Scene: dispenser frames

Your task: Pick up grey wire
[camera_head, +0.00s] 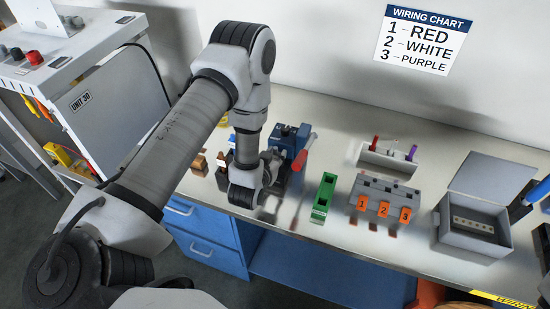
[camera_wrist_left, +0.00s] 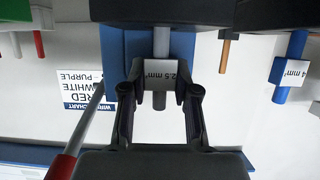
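In the left wrist view, which is upside down, the grey wire (camera_wrist_left: 161,42) runs down the middle of the picture with a white tag reading 2.5 mm². My left gripper (camera_wrist_left: 160,84) is open, with its two dark fingers on either side of the tag and the wire's end. A small gap seems to show at each side. In the head view my left arm reaches down over the bench, and its wrist hides the grey wire and most of the gripper. My right gripper is in neither view.
The wrist view also shows a blue wire (camera_wrist_left: 286,68) tagged 4 mm² and a brown wire (camera_wrist_left: 225,52). A blue tool (camera_head: 292,138) stands by my wrist. A green block (camera_head: 323,198), orange-numbered connectors (camera_head: 385,190) and a grey open box (camera_head: 470,225) stand to the right.

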